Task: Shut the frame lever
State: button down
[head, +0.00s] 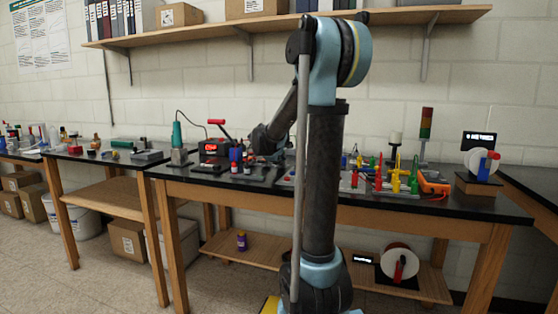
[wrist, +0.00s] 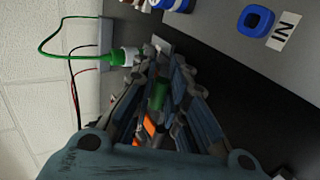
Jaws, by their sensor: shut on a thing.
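My gripper (head: 262,140) shows in the head view as a dark shape above the middle bench, left of my arm's column, and its tips are hidden there. In the wrist view my gripper (wrist: 160,65) has its fingers closed in on something at the tips, too small and dark to name. A green piece (wrist: 157,95) and an orange piece (wrist: 149,126) show in the gap between the fingers; I cannot tell whether they are touched or lie behind. I cannot make out the frame lever for certain in either view.
A green-and-white connector (wrist: 122,57) with a cable sits by a grey box (wrist: 105,40), close to the fingertips. A blue square ring (wrist: 256,21) lies beside an "IN" label (wrist: 283,31). In the head view, a device with a red handle (head: 216,122) stands left of my gripper.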

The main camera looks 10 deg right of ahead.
jog(key=shift+s+a+f+t+h, duration=0.1)
jog(key=shift+f+t+h, duration=0.25)
jog(key=shift+t, duration=0.3)
jog(key=shift+s+d+f+t+h, duration=0.1)
jog(key=shift+f+t+h, duration=0.25)
jog(key=shift+t, duration=0.25)
jog(key=shift+s+a+f+t+h, duration=0.1)
jog(key=shift+f+t+h, duration=0.25)
jog(key=shift+t, duration=0.3)
jog(key=c, duration=1.6)
grip_release()
jog(key=shift+w, duration=0.1)
jog(key=shift+c, duration=0.2)
jog(key=shift+s+a+r, duration=0.1)
jog(key=shift+s+a, duration=0.15)
jog(key=shift+s, duration=0.1)
jog(key=v, duration=1)
jog(key=shift+s+a, duration=0.3)
jog(key=shift+s, duration=0.15)
jog(key=shift+s, duration=0.1)
